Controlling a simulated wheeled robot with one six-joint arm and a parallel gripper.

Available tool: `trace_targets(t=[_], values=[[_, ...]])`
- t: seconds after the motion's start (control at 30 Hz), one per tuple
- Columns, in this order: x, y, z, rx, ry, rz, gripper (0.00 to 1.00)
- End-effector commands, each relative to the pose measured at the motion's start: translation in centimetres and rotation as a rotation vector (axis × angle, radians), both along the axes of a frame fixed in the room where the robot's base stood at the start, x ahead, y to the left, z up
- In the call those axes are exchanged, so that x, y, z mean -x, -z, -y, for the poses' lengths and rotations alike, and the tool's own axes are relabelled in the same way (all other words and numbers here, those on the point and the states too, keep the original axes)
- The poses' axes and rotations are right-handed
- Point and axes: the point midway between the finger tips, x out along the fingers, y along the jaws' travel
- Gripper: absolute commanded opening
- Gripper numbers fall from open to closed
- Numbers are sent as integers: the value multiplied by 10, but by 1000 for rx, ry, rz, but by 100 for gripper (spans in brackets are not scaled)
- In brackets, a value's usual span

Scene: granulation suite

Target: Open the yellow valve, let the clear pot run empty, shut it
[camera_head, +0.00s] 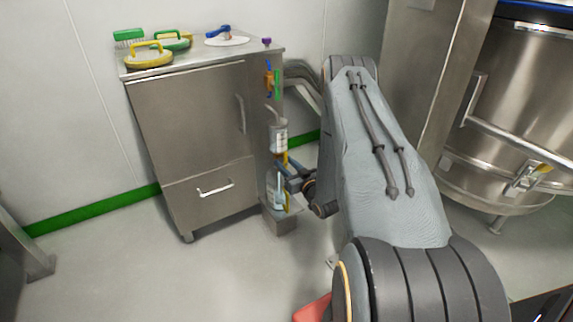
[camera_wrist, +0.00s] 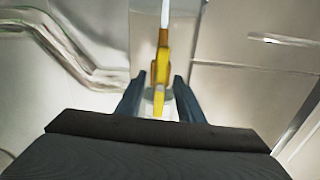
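The clear pot (camera_head: 279,137) is mounted on the right side of the steel cabinet, with a label on its front. I cannot make out its liquid level. The yellow valve (camera_head: 285,158) sits just below it, partly hidden by my gripper (camera_head: 287,172). In the wrist view the yellow valve (camera_wrist: 161,62) stands upright between the two blue fingers of my gripper (camera_wrist: 157,84). The fingers are apart, with a gap on each side of the yellow part. Below is a clear vessel (camera_head: 279,184) on a low steel step, with a yellow part beside it.
The steel cabinet (camera_head: 195,120) carries brushes, yellow and green round-handled items and a blue-handled item on top. Steel pipes (camera_head: 302,75) run behind my arm. A large steel vessel (camera_head: 520,110) stands at the right. The floor in front of the cabinet is clear.

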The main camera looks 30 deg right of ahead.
Motion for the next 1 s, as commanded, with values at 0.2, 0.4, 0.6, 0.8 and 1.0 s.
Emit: trace_targets(t=[0.2, 0.4, 0.6, 0.8, 1.0], values=[[26, 0, 1, -3, 2, -3, 34], [58, 0, 3, -3, 3, -3, 34], [76, 0, 3, -2, 1, -2, 34], [78, 1, 3, -1, 1, -1, 34], [78, 1, 3, -1, 1, -1, 34]])
